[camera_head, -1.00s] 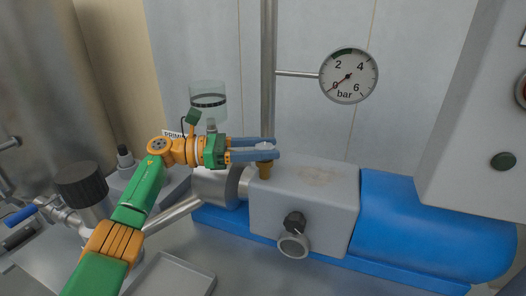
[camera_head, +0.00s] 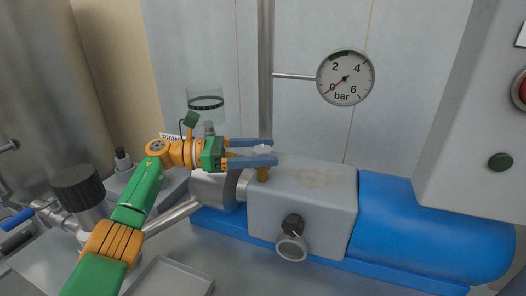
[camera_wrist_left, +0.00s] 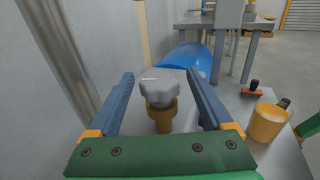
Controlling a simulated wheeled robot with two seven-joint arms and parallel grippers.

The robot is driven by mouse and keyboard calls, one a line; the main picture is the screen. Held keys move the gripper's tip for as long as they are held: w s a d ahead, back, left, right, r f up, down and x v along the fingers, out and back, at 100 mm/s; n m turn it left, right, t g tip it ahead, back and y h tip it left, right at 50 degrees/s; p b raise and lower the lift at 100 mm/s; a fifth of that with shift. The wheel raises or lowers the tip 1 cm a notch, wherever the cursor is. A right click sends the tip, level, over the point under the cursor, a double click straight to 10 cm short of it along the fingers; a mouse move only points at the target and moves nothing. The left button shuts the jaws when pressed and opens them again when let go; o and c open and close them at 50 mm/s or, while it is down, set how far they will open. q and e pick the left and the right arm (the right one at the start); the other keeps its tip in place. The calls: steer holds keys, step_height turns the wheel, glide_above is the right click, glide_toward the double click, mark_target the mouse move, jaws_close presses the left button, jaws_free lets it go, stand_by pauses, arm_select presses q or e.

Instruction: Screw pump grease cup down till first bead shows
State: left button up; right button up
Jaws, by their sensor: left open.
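The grease cup has a light grey lobed cap (camera_wrist_left: 163,88) on a brass body (camera_wrist_left: 163,117), upright on top of the grey pump housing (camera_head: 302,200). In the head view the cap (camera_head: 262,149) shows between the fingertips, with the brass body (camera_head: 263,174) below. My left gripper (camera_head: 262,151) is open around the cap, one finger on each side. The left wrist view shows a clear gap between the cap and each finger of the gripper (camera_wrist_left: 165,85). No grease bead can be made out. My right gripper is not in view.
A pressure gauge (camera_head: 345,77) is on the wall side, needle near 0. A vertical steel pipe (camera_head: 265,70) stands just behind the cup. A blue motor (camera_head: 430,225) is at right. A clear sight cylinder (camera_head: 206,104) stands behind my wrist. A tray (camera_head: 172,278) lies in front.

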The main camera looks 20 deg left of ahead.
arm_select(q)
steer(key=v, duration=0.7)
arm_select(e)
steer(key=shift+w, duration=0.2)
